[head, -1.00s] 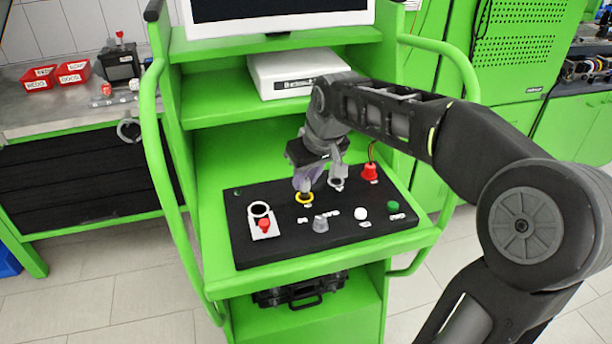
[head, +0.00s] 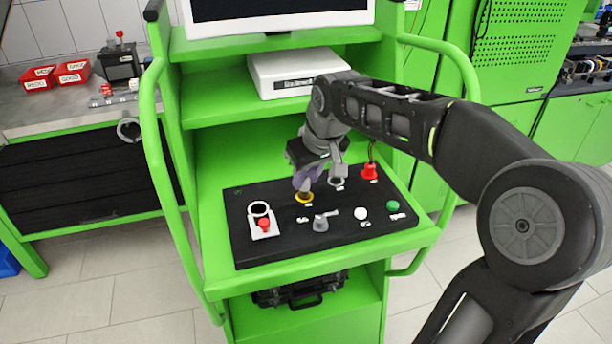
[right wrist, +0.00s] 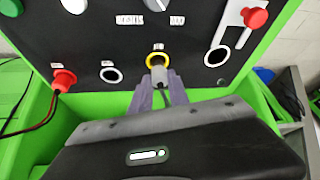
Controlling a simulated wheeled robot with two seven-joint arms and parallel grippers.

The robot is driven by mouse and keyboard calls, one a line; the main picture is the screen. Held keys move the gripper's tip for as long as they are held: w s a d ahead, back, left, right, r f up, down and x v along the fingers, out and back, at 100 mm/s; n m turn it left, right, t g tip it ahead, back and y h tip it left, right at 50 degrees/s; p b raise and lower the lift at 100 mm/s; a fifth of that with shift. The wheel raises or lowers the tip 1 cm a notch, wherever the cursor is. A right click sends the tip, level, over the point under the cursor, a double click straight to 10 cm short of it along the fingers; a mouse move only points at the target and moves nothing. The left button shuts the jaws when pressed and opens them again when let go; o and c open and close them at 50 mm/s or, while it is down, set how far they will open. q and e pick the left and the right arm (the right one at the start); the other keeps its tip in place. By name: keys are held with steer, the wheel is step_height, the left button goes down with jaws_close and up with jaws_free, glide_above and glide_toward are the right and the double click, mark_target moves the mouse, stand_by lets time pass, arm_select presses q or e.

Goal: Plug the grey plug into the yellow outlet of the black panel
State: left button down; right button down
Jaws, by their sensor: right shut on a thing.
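The black panel (head: 285,235) lies on the green bench shelf and carries the yellow outlet (head: 304,199), a yellow ring near its middle. My right gripper (head: 303,184) points down at the yellow outlet, its purple fingers shut on the grey plug. In the right wrist view the grey plug (right wrist: 160,75) sits between the fingertips, its front end at the yellow outlet (right wrist: 158,57). It lines up with the ring and appears to be at or in its opening; the depth of entry is hidden. My left gripper is not in view.
A red plug with a cable (head: 370,171) and a grey-ringed outlet (head: 336,182) are close behind and to the right. A grey knob (head: 320,224), white button (head: 361,214), green button (head: 392,206) and red button (head: 264,224) stand in front. A white box (head: 295,75) lies above.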

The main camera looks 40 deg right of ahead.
steer(key=shift+f+b, duration=0.85)
steer(key=shift+f, duration=0.25)
stand_by(0.3)
steer(key=c, duration=1.2)
jaws_free()
steer(key=shift+o, duration=0.6)
steer(key=o, duration=0.3)
steer(key=shift+r+p, duration=2.25)
steer(key=shift+r, duration=0.7)
steer(key=shift+r+p, duration=0.85)
steer(key=shift+r, duration=0.25)
